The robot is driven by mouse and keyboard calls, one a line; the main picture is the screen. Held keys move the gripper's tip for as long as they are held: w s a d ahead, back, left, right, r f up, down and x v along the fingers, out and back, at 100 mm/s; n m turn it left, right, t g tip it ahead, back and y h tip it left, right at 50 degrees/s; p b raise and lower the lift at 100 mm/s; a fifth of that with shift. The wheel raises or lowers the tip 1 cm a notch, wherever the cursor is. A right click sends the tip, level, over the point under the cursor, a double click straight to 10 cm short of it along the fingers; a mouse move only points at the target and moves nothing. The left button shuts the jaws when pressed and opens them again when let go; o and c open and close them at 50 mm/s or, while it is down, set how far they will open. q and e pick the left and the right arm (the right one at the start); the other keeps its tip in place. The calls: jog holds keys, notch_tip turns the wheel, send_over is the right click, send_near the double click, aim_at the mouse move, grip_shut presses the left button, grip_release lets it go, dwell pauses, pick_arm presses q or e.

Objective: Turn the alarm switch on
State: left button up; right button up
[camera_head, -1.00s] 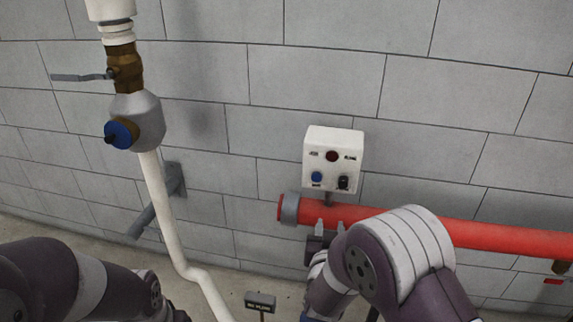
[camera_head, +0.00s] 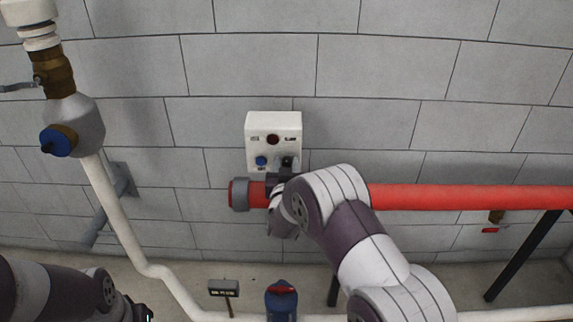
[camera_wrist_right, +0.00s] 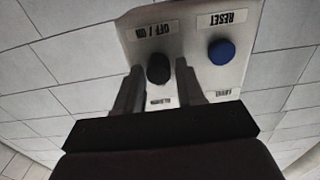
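The white alarm box (camera_head: 273,123) is on the grey block wall, with a dark red lamp (camera_head: 273,139) in its upper part. Its black OFF/ON switch knob (camera_head: 288,161) is at the lower right; the blue RESET button (camera_head: 261,160) is at the lower left. In the right wrist view, my right gripper (camera_wrist_right: 159,68) is open, with one finger on each side of the black knob (camera_wrist_right: 158,70) and gaps still showing. The blue button (camera_wrist_right: 221,52) lies outside the fingers. My left arm is at the lower left of the head view; its fingers are not visible.
A red pipe (camera_head: 450,197) runs along the wall just below the box, behind my right arm. A white pipe (camera_head: 120,220) with a brass valve (camera_head: 53,72) stands at the left. A small black sign (camera_head: 223,288) and a blue fitting (camera_head: 281,300) are low in front.

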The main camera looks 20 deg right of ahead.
grip_shut()
jog(key=n, duration=0.3)
jog(key=shift+b, duration=0.3)
jog(key=n, duration=0.2)
jog(key=shift+a+n, duration=0.1)
jog(key=shift+n, duration=0.3)
jog(key=n, duration=0.5)
jog(key=shift+n, duration=0.7)
grip_release()
